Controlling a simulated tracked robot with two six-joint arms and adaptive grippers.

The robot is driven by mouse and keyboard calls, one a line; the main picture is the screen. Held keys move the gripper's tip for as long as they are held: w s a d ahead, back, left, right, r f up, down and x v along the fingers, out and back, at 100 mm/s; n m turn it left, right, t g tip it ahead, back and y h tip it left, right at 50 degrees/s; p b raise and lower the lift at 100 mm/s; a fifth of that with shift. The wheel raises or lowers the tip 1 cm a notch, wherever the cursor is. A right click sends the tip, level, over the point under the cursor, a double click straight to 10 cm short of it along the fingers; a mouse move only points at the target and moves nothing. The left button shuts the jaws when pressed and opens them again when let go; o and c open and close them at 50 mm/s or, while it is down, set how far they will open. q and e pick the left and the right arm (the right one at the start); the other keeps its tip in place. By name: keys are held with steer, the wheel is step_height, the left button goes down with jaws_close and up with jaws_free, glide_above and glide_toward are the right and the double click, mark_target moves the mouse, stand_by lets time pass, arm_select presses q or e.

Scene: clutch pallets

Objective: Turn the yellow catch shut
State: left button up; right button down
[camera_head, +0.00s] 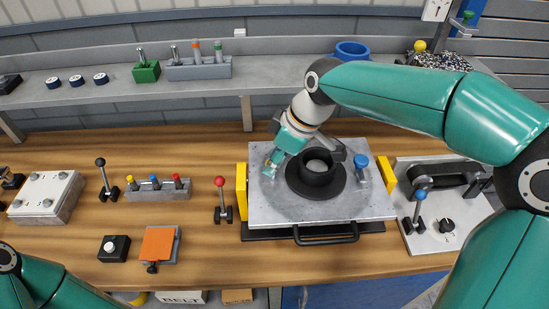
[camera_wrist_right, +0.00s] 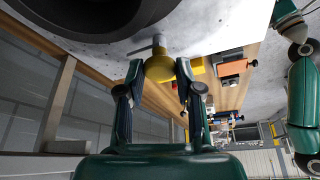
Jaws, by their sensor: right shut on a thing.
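The yellow catch (camera_wrist_right: 159,66) is a rounded yellow knob with a thin metal bar, at the edge of the light metal plate (camera_wrist_right: 215,22) in the right wrist view. My right gripper (camera_wrist_right: 160,72) is shut on it, one finger on each side. In the head view the right gripper (camera_head: 271,168) reaches down to the left back part of the plate (camera_head: 280,207), and I cannot make out the catch there. A black round housing (camera_head: 317,180) stands on the plate beside the gripper. My left gripper is out of the head view; only its arm shows at lower left.
A blue-topped catch (camera_head: 361,162) stands right of the housing. Yellow blocks (camera_head: 241,190) flank the plate, and a black handle (camera_head: 326,237) is at its front. A red-knobbed lever (camera_head: 221,196) stands to the left. A lever panel (camera_head: 440,235) is to the right.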

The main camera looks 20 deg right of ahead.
steer(key=shift+m, duration=0.4)
steer(key=shift+m+t+b, duration=0.3)
steer(key=shift+m+b, duration=0.2)
steer(key=shift+b, duration=0.05)
steer(key=m+h+b, duration=0.1)
steer(key=m, duration=0.2)
steer(key=shift+a+t+b, duration=0.1)
steer(key=shift+t+b, duration=0.2)
steer(key=m+h+b, duration=0.1)
steer(key=m, duration=0.1)
steer(key=m+h+b, duration=0.1)
steer(key=m, duration=0.2)
steer(key=shift+a+m+t+b, duration=0.2)
steer(key=shift+m+t+b, duration=0.1)
steer(key=shift+b, duration=0.05)
steer(key=m+h+b, duration=0.1)
steer(key=m, duration=0.2)
steer(key=shift+m+h, duration=0.3)
steer(key=shift+h, duration=0.1)
steer(key=shift+a+m+g+h+b, duration=0.1)
steer(key=shift+m+g+h+b, duration=0.4)
steer(key=shift+m, duration=1.5)
